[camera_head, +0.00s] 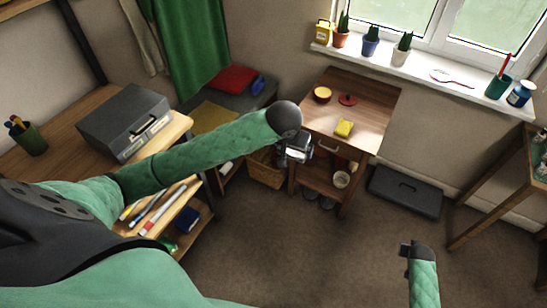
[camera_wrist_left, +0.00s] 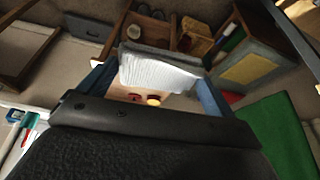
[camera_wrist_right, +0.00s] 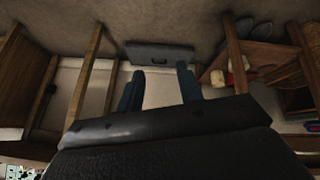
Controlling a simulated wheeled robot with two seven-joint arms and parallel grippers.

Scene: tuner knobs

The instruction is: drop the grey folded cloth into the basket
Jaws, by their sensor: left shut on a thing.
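My left gripper (camera_head: 298,150) is shut on the grey folded cloth (camera_wrist_left: 158,72). In the left wrist view the cloth spans the gap between the two blue fingers. In the head view the gripper is in front of the small wooden table's left side, and the cloth is hard to make out there. The wicker basket (camera_head: 265,172) stands on the floor left of that table, below and a little left of the gripper, which partly hides it. My right gripper (camera_wrist_right: 160,80) is open and empty, with clear space between its fingers.
A desk with a grey drawer unit (camera_head: 125,120) is left. Central floor is clear.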

